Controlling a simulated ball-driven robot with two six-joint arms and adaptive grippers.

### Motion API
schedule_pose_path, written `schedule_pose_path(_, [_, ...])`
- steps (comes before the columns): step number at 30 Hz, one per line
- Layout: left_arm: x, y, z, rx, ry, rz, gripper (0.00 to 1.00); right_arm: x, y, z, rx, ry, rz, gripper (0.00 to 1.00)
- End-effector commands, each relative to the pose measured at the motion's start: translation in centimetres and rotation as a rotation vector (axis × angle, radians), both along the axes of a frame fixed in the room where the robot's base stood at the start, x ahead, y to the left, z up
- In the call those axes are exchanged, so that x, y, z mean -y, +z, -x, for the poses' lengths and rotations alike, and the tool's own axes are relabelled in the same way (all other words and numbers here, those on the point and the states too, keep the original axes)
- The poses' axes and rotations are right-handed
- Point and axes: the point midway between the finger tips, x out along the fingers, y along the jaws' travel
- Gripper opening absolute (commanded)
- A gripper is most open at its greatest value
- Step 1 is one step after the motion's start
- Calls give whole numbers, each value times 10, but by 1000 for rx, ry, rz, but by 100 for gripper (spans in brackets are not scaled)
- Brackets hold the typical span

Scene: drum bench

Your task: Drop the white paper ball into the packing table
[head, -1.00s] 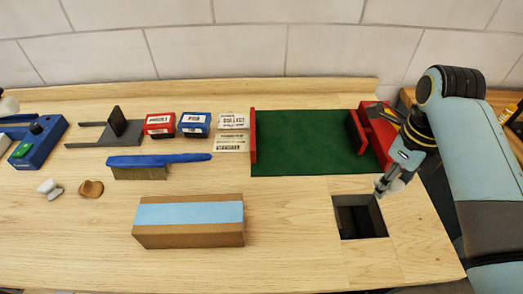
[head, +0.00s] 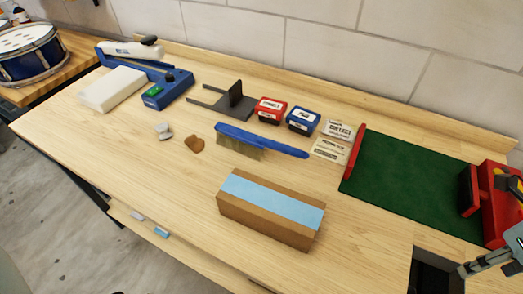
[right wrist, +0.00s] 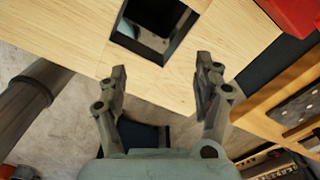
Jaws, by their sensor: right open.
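A small white crumpled lump (head: 163,130), which looks like the white paper ball, lies on the wooden packing table (head: 120,150) at the left of the head view, beside a brown lump (head: 194,144). My right gripper (head: 468,268) is at the lower right edge of the head view, by the square opening (head: 428,275) in the tabletop. In the right wrist view my right gripper (right wrist: 160,68) is open, with nothing between its fingers, just short of the opening (right wrist: 150,38). No ball shows in the visible part of the opening. My left gripper is not in view.
A brown box with a blue strip (head: 270,210) stands at the front. A blue brush (head: 255,142), red box (head: 270,110), blue box (head: 303,120) and green mat (head: 405,180) lie behind. A blue machine (head: 165,90), white block (head: 112,89) and drum (head: 30,52) are at left.

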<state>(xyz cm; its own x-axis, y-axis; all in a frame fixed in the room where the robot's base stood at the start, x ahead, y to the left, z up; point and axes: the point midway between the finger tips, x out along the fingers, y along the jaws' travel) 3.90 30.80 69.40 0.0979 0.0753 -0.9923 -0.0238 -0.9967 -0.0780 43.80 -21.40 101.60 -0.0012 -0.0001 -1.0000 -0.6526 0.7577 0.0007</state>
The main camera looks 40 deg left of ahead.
Motion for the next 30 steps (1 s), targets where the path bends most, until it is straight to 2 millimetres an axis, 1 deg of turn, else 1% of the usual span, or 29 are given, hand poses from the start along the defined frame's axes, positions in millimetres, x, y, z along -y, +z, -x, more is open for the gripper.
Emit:
schedule_pose_path(5, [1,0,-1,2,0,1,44,0,26,-1,5,0,-2,68])
schedule_pose_path(9, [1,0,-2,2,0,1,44,0,51,-1,4,0,-1,68])
schedule_pose_path(13, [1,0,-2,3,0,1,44,0,67,-1,3,0,-1,68])
schedule_pose_path(18, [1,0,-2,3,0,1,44,0,73,0,1,0,-1,68])
schedule_pose_path(30, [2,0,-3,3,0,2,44,1,72,2,3,21,1,68])
